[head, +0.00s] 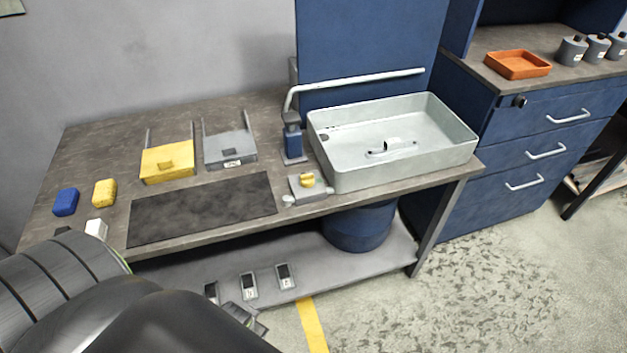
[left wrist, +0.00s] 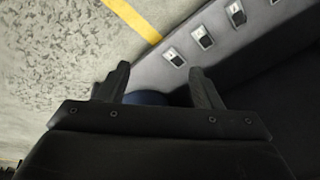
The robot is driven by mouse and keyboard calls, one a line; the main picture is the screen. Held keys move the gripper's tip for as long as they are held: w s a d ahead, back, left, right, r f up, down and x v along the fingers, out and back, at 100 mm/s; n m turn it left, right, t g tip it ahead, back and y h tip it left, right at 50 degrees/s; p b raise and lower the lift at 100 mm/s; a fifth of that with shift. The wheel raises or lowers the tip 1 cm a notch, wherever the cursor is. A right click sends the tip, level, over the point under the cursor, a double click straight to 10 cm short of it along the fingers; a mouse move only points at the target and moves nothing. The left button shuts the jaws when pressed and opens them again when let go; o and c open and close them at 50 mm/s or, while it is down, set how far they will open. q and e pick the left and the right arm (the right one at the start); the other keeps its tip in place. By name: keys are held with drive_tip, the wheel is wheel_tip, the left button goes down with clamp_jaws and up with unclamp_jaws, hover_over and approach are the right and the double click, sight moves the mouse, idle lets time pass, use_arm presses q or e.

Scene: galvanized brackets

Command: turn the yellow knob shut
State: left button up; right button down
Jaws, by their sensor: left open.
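The yellow knob (head: 307,180) sits on a small grey block at the front edge of the workbench, just left of the light grey basin (head: 400,185). In the head view my left arm comes in from the lower left, and the end of my left gripper (head: 252,318) shows low, in front of the bench and well below the knob. The left wrist view shows my left gripper (left wrist: 158,85) open, with nothing between its fingers. The knob is not in the left wrist view. My right gripper is not in view.
The bench (head: 90,150) carries a dark mat (head: 200,208), yellow and grey trays, blue and yellow blocks, and a tap (head: 292,130) behind the knob. A lower shelf holds several small devices (head: 248,287) and a blue bucket (head: 360,228). Open floor lies right.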

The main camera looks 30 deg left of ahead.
use_arm(q)
drive_tip(key=w+r+p, duration=0.1)
drive_tip(key=w+r, duration=0.3)
drive_tip(key=r, duration=0.8)
wheel_tip(320, 180, up, 26)
drive_tip(key=m+g+h+p, duration=0.1)
drive_tip(key=m+g, duration=0.2)
drive_tip(key=m, duration=0.5)
hover_over(307, 175)
drive_tip(key=shift+m, duration=0.3)
wheel_tip(307, 175, down, 12)
drive_tip(key=b, duration=1.1)
wheel_tip(307, 175, down, 4)
drive_tip(key=shift+r+p, duration=0.25)
drive_tip(key=shift+p, duration=0.2)
drive_tip(key=shift+f, duration=0.7)
drive_tip(key=shift+c, duration=0.5)
